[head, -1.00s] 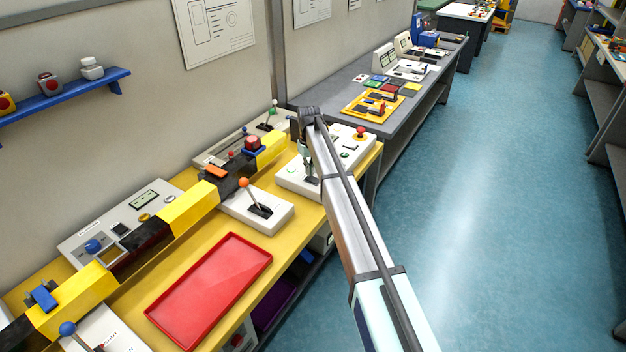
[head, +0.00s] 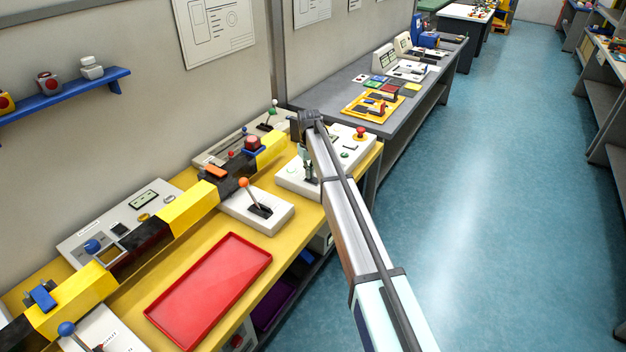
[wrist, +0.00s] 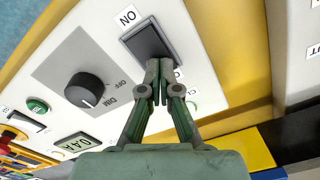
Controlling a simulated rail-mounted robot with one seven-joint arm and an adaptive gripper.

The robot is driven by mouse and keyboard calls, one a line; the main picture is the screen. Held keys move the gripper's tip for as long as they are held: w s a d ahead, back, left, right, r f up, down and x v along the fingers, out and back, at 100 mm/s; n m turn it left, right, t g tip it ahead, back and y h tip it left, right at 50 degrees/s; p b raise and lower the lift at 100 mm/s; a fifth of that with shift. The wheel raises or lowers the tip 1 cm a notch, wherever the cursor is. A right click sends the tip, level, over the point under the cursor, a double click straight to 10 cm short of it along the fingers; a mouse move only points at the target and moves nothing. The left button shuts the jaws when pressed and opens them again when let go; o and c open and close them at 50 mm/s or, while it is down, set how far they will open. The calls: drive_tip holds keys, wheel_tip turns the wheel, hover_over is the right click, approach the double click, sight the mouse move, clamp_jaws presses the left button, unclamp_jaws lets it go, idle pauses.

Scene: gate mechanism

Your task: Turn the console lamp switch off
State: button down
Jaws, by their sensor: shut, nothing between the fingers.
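The white console (head: 356,150) stands at the far right end of the yellow bench, partly hidden by my arm. In the wrist view its panel (wrist: 205,25) carries a dark rectangular rocker switch (wrist: 148,42) with an "ON" label by its upper end. My gripper (wrist: 158,66) is shut and empty, its fingertips at the lower end of the switch; I cannot tell whether they touch. A small label beside that end is mostly hidden by the fingers. My gripper also shows over the console in the head view (head: 309,178).
A black knob (wrist: 85,90) marked "OFF" and "DIM" sits beside the switch, with a small display (wrist: 75,143) below. A red mushroom button (head: 360,132) stands on the console's far end. A yellow-black beam (head: 190,208) and a lever box (head: 262,213) are to the left.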

drive_tip(key=shift+f, duration=0.2)
drive_tip(key=shift+r, duration=0.15)
drive_tip(key=shift+r+p, duration=1.45)
drive_tip(key=shift+r, duration=2)
